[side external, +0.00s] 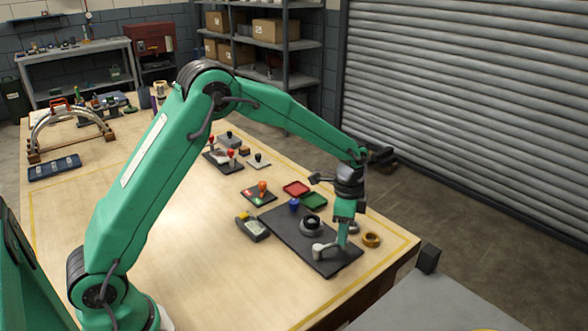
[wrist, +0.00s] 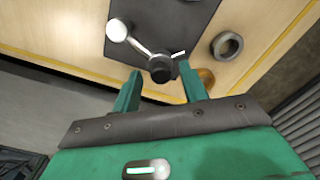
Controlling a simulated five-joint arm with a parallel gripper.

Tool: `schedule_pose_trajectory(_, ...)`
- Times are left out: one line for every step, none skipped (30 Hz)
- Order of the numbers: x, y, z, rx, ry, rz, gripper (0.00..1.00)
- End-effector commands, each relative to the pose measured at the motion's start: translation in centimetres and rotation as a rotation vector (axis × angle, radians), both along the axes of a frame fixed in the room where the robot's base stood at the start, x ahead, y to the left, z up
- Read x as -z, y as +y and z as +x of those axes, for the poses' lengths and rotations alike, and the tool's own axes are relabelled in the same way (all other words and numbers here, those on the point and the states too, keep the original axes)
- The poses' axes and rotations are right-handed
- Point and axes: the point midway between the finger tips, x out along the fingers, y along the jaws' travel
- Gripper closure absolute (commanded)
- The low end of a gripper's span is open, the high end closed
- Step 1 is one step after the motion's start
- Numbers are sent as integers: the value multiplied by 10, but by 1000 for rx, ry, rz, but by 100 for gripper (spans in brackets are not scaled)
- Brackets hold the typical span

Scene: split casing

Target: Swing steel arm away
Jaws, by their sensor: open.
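The steel arm (wrist: 140,48) is a pale metal bar with a round knob at one end and a dark round hub at the other. It sits at the near end of a dark plate (side external: 286,233), and its knob shows in the side view (side external: 318,250). My gripper (wrist: 160,69) is open, with its two green fingertips either side of the dark hub in the wrist view. In the side view my gripper (side external: 342,246) points down beside the steel arm, over the plate's near end. It partly hides the arm there. I cannot tell whether the fingers touch it.
A brass ring (side external: 371,240) lies to the right. Red (side external: 296,188) and green (side external: 314,201) trays and a grey device (side external: 253,229) are nearby. The table's front left is clear.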

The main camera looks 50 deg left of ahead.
Motion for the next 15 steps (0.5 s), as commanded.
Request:
schedule_pose_trajectory(0, 0, 0, -1, 0, 0, 57)
schedule_pose_trajectory(-1, 0, 0, -1, 0, 0, 57)
schedule_pose_trajectory(-2, 0, 0, -1, 0, 0, 57)
schedule_pose_trajectory(-3, 0, 0, -1, -1, 0, 57)
schedule_pose_trajectory(-5, 0, 0, -1, -1, 0, 57)
schedule_pose_trajectory(-8, 0, 1, -1, -3, 0, 57)
schedule_pose_trajectory(-10, 0, 1, -1, -3, 0, 57)
schedule_pose_trajectory(-13, 0, 1, -1, -4, 0, 57)
schedule_pose_trajectory(-17, 0, 1, -1, -3, 0, 57)
schedule_pose_trajectory(-20, 0, 1, -1, -4, 0, 57)
schedule_pose_trajectory(-24, 0, 1, -1, -4, -1, 57)
schedule_pose_trajectory(-29, 0, 1, -1, -4, -1, 57)
schedule_pose_trajectory(-33, 0, 1, -1, -4, 0, 57)
schedule_pose_trajectory(-37, 0, 1, 0, -4, -1, 57)
schedule_pose_trajectory(-42, 0, 1, 0, -4, -1, 57)
